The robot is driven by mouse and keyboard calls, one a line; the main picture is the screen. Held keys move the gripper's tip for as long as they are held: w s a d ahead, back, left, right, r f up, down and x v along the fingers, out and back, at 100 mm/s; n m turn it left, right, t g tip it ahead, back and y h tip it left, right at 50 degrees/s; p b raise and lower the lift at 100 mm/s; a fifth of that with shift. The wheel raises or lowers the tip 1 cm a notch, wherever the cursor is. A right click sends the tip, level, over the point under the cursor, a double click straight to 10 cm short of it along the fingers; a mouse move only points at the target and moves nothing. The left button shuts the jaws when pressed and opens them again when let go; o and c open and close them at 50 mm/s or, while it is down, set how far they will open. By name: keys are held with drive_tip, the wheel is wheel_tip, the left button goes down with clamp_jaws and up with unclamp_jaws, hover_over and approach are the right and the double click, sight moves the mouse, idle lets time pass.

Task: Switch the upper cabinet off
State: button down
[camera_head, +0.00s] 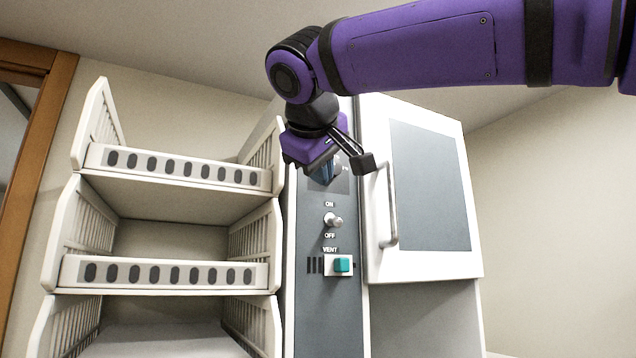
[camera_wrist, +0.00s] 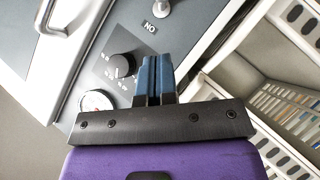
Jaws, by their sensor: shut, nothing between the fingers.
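The upper cabinet has a white door with a grey pane (camera_head: 430,185) and a tall grey control panel (camera_head: 328,310) to its left. A silver toggle switch (camera_head: 333,220) sits on the panel between the ON and OFF labels; which way its lever leans is hard to tell. In the wrist view the switch (camera_wrist: 160,8) is cut by the top edge, beside the upside-down ON label. My gripper (camera_head: 323,174) is in front of the panel, above the switch and apart from it. Its blue fingers (camera_wrist: 155,60) are shut together and empty.
A black knob (camera_wrist: 121,65) and a round gauge (camera_wrist: 96,103) are beside my fingers. A teal VENT button (camera_head: 342,264) is below the switch. The door handle (camera_head: 390,205) sticks out at right. White slatted shelves (camera_head: 165,272) stand at left.

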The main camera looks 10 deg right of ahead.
drive_tip(key=f+v, duration=0.1)
drive_tip(key=v, duration=0.6)
drive_tip(key=shift+s, duration=0.4)
drive_tip(key=shift+a+f, duration=0.1)
drive_tip(key=s+d+f+m+g+y, duration=0.1)
drive_tip(key=s+d+f+m+g, duration=0.1)
drive_tip(key=d+f, duration=0.5)
drive_tip(key=s+d+f+m+g+y, duration=0.1)
drive_tip(key=s+d+f, duration=0.4)
drive_tip(key=f, duration=1.5)
drive_tip(key=s+d+f+m+g+y, duration=0.2)
drive_tip(key=d+f, duration=0.7)
drive_tip(key=f, duration=0.5)
drive_tip(key=shift+s+m+g, duration=0.7)
drive_tip(key=shift+s+g, duration=0.3)
drive_tip(key=shift+s, duration=0.2)
